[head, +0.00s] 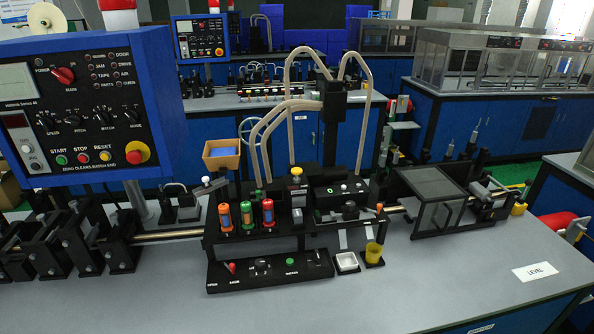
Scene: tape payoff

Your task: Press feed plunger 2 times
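A black machine block (340,240) stands on the grey bench in the middle of the head view. A yellow-topped white knob (296,175) stands upright on it, behind the coloured cylinders. A black box (338,192) with a small green display and white buttons sits just right of the knob. A light-grey lever end (213,183) sticks out at the block's left. No label for the feed plunger is readable, so I cannot tell for certain which part it is. Neither of my grippers shows in the view.
Orange, green and red cylinders (246,216) stand at the block's front left, above a low switch panel (270,268). A white dish (347,262) and a yellow cup (374,253) sit at front right. A blue control panel (90,110) fills the upper left.

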